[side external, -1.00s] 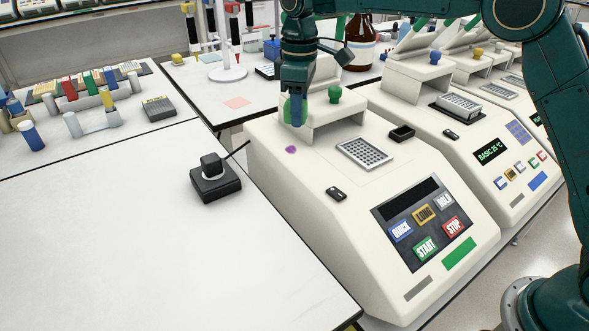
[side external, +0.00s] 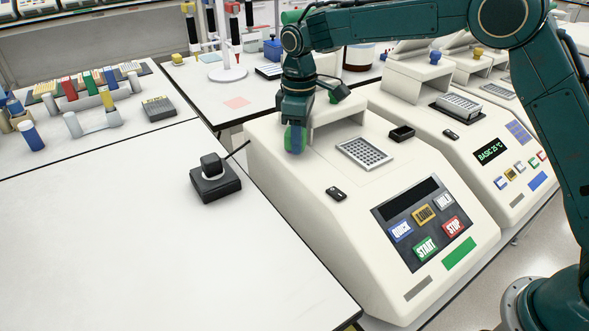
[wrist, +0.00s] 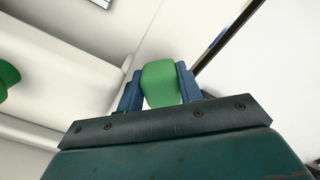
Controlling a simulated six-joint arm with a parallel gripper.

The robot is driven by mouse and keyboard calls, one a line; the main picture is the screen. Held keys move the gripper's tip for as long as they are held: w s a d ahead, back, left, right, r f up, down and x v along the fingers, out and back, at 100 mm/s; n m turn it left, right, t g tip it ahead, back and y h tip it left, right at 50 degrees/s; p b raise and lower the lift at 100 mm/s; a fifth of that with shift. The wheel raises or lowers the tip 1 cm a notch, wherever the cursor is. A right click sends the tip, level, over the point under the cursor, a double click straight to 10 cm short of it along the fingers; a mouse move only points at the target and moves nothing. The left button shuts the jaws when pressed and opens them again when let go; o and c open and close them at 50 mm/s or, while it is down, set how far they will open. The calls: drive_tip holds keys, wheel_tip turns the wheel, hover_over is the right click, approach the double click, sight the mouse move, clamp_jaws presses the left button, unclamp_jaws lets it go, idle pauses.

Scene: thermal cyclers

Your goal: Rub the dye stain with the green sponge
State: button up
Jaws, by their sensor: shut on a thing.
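My gripper (side external: 295,138) is shut on the green sponge (wrist: 161,82), which shows between the two blue fingers in the wrist view. In the side view the green sponge (side external: 290,139) is low on the left part of the near thermal cycler's top (side external: 318,185), where the purple dye stain showed earlier. The dye stain is not visible now, and the gripper and sponge cover that spot. I cannot tell whether the sponge touches the surface.
The near cycler has a raised lid with a green knob (side external: 335,96), a well block (side external: 364,153) and a button panel (side external: 424,220). A small black device (side external: 214,180) stands on the white bench to the left.

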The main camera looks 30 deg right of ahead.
drive_tip(key=shift+f, duration=0.65)
drive_tip(key=shift+w+f, duration=0.15)
drive_tip(key=shift+w, duration=0.45)
drive_tip(key=shift+c, duration=0.3)
drive_tip(key=shift+w, duration=1.4)
drive_tip(key=shift+s, duration=2.1)
drive_tip(key=shift+w+r, duration=0.1)
drive_tip(key=shift+r, duration=4.05)
